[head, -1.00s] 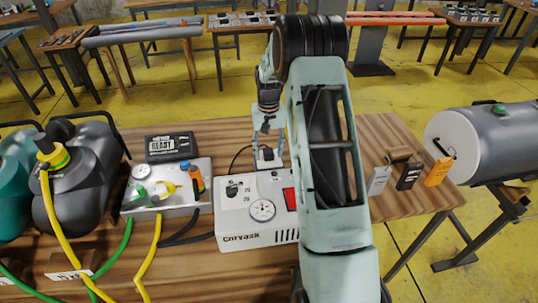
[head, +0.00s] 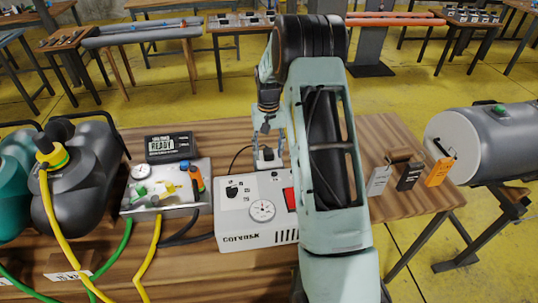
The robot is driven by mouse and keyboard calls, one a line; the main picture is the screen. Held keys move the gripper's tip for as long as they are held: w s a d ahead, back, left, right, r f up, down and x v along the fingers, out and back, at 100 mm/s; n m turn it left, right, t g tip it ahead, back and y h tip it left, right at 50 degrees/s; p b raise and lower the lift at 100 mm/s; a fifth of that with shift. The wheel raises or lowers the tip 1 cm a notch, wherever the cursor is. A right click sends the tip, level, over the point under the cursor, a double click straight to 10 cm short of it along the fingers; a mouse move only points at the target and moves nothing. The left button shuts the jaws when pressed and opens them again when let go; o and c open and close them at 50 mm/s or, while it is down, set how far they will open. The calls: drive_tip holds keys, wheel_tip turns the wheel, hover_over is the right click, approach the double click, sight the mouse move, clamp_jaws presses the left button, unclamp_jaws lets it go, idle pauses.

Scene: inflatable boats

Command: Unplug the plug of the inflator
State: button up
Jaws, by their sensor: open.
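The inflator (head: 262,234) is a white box with a round gauge and a red switch, standing on the wooden table. At its back edge is a small pale block with a dark part, which looks like the plug (head: 268,157). A thin black cable arcs behind the box towards it. My gripper (head: 268,146) points down at the plug, its open fingers on either side of it. The picture is too small to tell whether the fingers touch it. My arm hides the right end of the inflator.
A metal valve box (head: 140,208) with a gauge, coloured fittings and hoses stands left of the inflator, with a black READY display (head: 170,147) behind. Tags (head: 408,176) and a grey cylinder (head: 495,140) are at the right.

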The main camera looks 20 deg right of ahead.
sight(268, 151)
drive_tip(key=shift+c, duration=0.2)
clamp_jaws()
drive_tip(key=shift+r, duration=0.15)
drive_tip(key=shift+r+p, duration=1.6)
drive_tip(key=shift+r, duration=1.3)
